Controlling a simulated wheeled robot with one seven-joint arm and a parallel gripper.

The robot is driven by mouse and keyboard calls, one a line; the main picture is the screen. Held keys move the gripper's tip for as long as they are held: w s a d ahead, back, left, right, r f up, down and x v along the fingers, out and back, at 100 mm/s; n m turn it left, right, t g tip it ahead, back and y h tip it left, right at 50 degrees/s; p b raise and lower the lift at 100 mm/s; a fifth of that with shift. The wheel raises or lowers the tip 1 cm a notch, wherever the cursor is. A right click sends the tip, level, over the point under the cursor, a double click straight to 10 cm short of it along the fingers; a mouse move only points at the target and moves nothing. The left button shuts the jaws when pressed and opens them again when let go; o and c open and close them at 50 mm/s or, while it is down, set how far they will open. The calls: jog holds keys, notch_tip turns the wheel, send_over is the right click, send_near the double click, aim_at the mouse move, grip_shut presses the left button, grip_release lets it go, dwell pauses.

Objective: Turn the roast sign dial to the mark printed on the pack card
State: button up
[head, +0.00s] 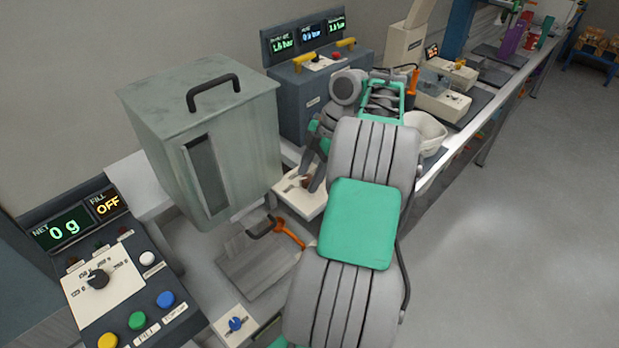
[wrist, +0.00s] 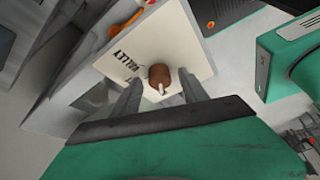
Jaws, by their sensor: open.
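A brown dial (wrist: 159,74) with a white pointer sits on a cream plate (wrist: 185,40) with black lettering, partly hidden, that seems to end in "VALLEY". In the wrist view the pointer faces the bottom of the picture. My gripper (wrist: 160,88) is open, with one finger on each side of the dial; I cannot tell whether either touches it. In the head view my gripper (head: 311,178) reaches down over the cream plate (head: 291,190), and the brown dial (head: 304,182) is partly hidden by the fingers. I cannot make out a pack card.
A grey-green hopper (head: 215,145) stands left of my gripper. A control panel (head: 110,285) with a black dial, buttons and a "0 g" display is at lower left. An orange-handled tool (head: 288,233) lies close by. A white bowl (head: 428,133) stands right of my arm.

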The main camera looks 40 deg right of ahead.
grip_shut()
dwell(0.5)
